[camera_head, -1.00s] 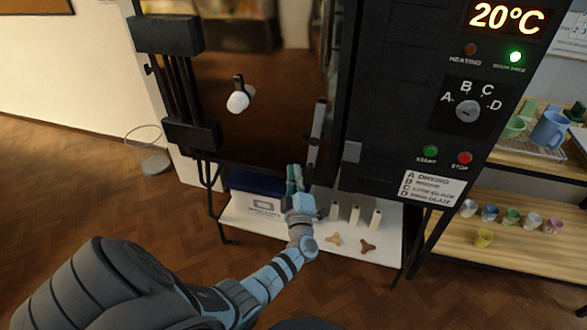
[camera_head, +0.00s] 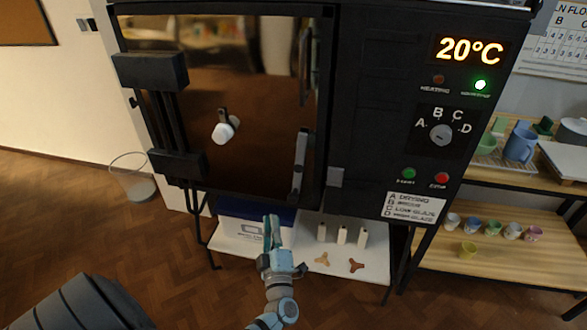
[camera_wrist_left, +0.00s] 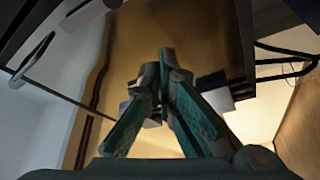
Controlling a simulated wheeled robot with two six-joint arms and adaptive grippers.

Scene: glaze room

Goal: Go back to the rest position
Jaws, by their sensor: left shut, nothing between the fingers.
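My left gripper (camera_head: 271,232) is in front of the low white shelf under the kiln (camera_head: 385,100), near the blue box. Its green fingers are shut with nothing between them. In the left wrist view the fingers (camera_wrist_left: 166,60) meet at their tips in front of a brownish surface. The kiln door, with its dark window (camera_head: 265,110), looks shut. My right gripper is not in view.
A wooden rack (camera_head: 500,260) with small cups stands at right. A wire bin (camera_head: 138,185) stands at left. Floor in front is open.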

